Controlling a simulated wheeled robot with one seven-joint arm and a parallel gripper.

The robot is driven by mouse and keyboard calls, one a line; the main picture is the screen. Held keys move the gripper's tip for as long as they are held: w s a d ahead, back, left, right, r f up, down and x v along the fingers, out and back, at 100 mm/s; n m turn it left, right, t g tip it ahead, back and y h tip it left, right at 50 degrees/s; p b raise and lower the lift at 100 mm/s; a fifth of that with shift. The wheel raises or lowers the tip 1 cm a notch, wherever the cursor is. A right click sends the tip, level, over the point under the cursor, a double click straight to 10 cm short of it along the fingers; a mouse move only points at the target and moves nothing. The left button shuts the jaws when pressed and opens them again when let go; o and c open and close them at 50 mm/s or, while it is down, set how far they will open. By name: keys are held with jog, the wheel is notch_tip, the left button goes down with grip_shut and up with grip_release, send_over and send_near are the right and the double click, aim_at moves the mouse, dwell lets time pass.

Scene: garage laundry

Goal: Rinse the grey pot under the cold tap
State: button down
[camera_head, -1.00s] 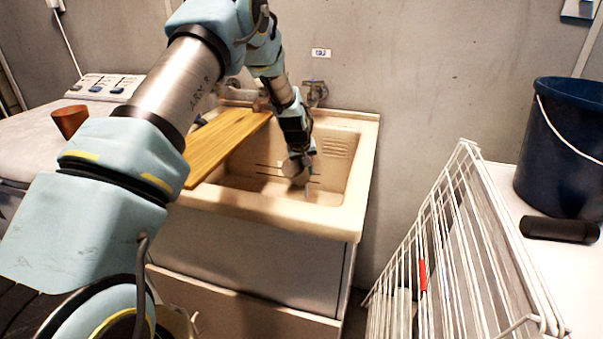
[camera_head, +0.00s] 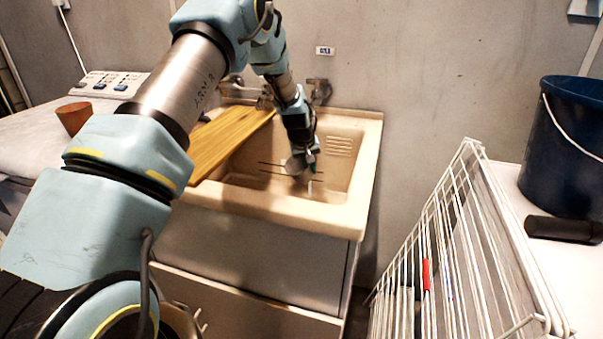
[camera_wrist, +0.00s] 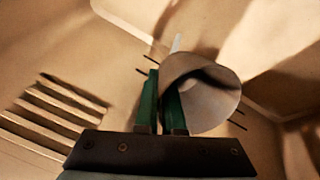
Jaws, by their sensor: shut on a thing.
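The grey pot (camera_head: 294,166) is inside the beige sink basin (camera_head: 335,190), and it shows larger in the wrist view (camera_wrist: 212,100). It is small, tilted, and its dark hollow is partly visible. My gripper (camera_head: 311,164) reaches down into the basin. Its green fingers (camera_wrist: 161,100) are shut on the pot at its left side in the wrist view. A tap (camera_head: 319,91) is on the wall behind the basin, below a small label (camera_head: 325,50) I cannot read. More tap fittings (camera_head: 264,97) are left of it, partly behind my arm.
A wooden board (camera_head: 225,140) lies over the sink's left side. A brown pot (camera_head: 74,118) stands on the washing machine (camera_head: 35,150) at left. A white wire rack (camera_head: 450,250) stands right of the sink, near a dark blue bucket (camera_head: 565,150) and black cylinder (camera_head: 562,229).

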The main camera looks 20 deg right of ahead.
aim_at(297, 179)
jog(key=shift+s+d, duration=0.1)
jog(key=shift+s, duration=0.05)
jog(key=shift+s+d, duration=0.2)
jog(key=shift+s, duration=0.15)
jog(key=shift+a, duration=0.15)
jog(key=shift+s+a, duration=0.6)
jog(key=shift+a, duration=0.55)
jog(key=shift+s+a, duration=0.6)
jog(key=shift+a, duration=0.55)
jog(key=shift+s+a, duration=0.6)
jog(key=shift+a, duration=0.55)
jog(key=shift+a+r, duration=0.1)
jog(key=s+a+r+p, duration=0.2)
jog(key=a+r, duration=0.1)
jog(key=a, duration=0.1)
jog(key=shift+a+r, duration=0.15)
jog(key=shift+r, duration=0.25)
jog(key=shift+s, duration=0.1)
